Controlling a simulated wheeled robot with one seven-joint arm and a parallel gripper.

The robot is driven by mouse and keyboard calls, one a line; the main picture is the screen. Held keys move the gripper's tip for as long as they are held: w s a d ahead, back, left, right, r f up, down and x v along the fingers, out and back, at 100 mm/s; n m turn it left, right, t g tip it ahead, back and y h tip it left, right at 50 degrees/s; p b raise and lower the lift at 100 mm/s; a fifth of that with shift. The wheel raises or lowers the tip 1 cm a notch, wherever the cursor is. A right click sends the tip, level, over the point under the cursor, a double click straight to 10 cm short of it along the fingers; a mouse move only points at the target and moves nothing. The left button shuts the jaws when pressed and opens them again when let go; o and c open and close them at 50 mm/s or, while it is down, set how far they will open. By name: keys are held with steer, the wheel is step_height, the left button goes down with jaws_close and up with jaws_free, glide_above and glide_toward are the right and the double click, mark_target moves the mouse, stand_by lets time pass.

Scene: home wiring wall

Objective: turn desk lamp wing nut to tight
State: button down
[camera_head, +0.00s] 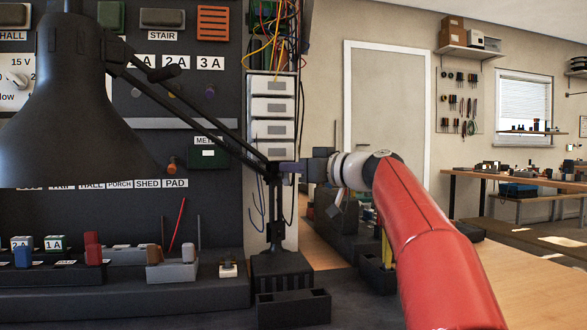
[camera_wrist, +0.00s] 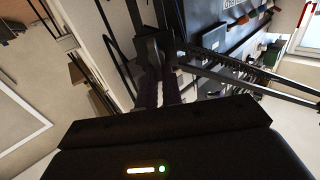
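The black desk lamp stands on the left in the head view, with its wide shade (camera_head: 70,110) hanging in front of the panel. Its thin arms slope down to a joint on an upright post (camera_head: 276,215) above a dark base (camera_head: 281,266). My gripper (camera_head: 290,167) reaches in from the right, with its fingers at this joint. In the wrist view the dark fingers (camera_wrist: 160,60) point up at the lamp's joint, close together. The wing nut cannot be made out among the dark parts. I cannot tell whether the fingers touch or grip it.
A dark wiring panel (camera_head: 205,105) with labels and switches stands behind the lamp. White boxes (camera_head: 271,108) and loose coloured wires are close behind the joint. Small blocks and holders line the bench (camera_head: 120,305). An open black bin (camera_head: 293,307) sits before the lamp base. Open room lies right.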

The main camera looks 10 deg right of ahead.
steer(key=shift+m, duration=0.3)
steer(key=shift+w+d+f+m+p, duration=0.25)
steer(key=shift+m+p, duration=0.45)
steer(key=shift+m, duration=2.15)
steer(key=shift+w+d+f+m+p, duration=0.2)
steer(key=shift+f+m+p, duration=0.35)
steer(key=shift+m, duration=2.25)
steer(key=shift+w+d+f+m+p, duration=0.2)
steer(key=shift+m+p, duration=0.65)
steer(key=shift+m, duration=2)
steer(key=c, duration=1.6)
jaws_free()
steer(key=shift+o, duration=0.2)
steer(key=shift+s+d, duration=0.1)
steer(key=b+v, duration=0.1)
steer(key=v, duration=0.6)
steer(key=shift+s+d, duration=0.25)
steer(key=shift+s, duration=0.05)
